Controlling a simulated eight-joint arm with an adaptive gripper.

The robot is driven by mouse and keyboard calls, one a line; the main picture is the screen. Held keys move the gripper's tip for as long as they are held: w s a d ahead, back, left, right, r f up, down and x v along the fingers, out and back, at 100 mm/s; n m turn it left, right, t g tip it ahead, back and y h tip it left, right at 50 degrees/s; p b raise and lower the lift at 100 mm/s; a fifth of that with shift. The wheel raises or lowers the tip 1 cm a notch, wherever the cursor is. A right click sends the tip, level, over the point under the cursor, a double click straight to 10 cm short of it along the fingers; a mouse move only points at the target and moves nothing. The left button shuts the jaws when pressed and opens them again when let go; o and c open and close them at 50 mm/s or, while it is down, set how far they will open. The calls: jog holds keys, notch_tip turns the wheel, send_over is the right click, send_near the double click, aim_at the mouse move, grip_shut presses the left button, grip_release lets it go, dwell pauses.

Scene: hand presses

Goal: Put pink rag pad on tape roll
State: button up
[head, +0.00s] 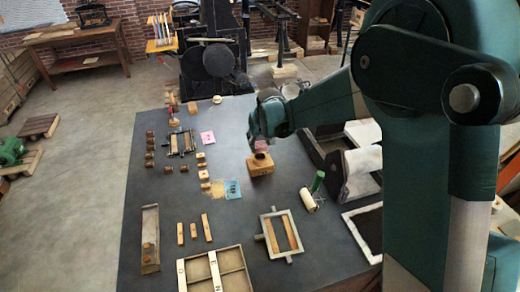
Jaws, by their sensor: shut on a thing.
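My gripper (261,139) points down near the middle of the dark table and is shut on the pink rag pad (261,146). Only a small part of the pad shows below the fingers. Just under the pad is a dark brown round thing (262,156), which looks like the tape roll. It sits around the top of a light wooden block (260,168). I cannot tell whether the pad touches the roll or is a little above it.
A pink card (207,137) and a blue card (232,189) lie to the left. A roller with a green handle (317,182) lies to the right. A metal frame (279,234) and a divided tray (216,270) are in front. Small brown spools (150,148) stand at the left.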

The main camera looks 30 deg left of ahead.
aim_at(261, 146)
dwell(0.3)
jog(key=shift+f, duration=1.9)
jog(key=shift+f, duration=0.2)
jog(key=o, duration=0.8)
jog(key=shift+r, duration=0.3)
jog(key=shift+v, duration=5.95)
jog(key=shift+d, duration=0.1)
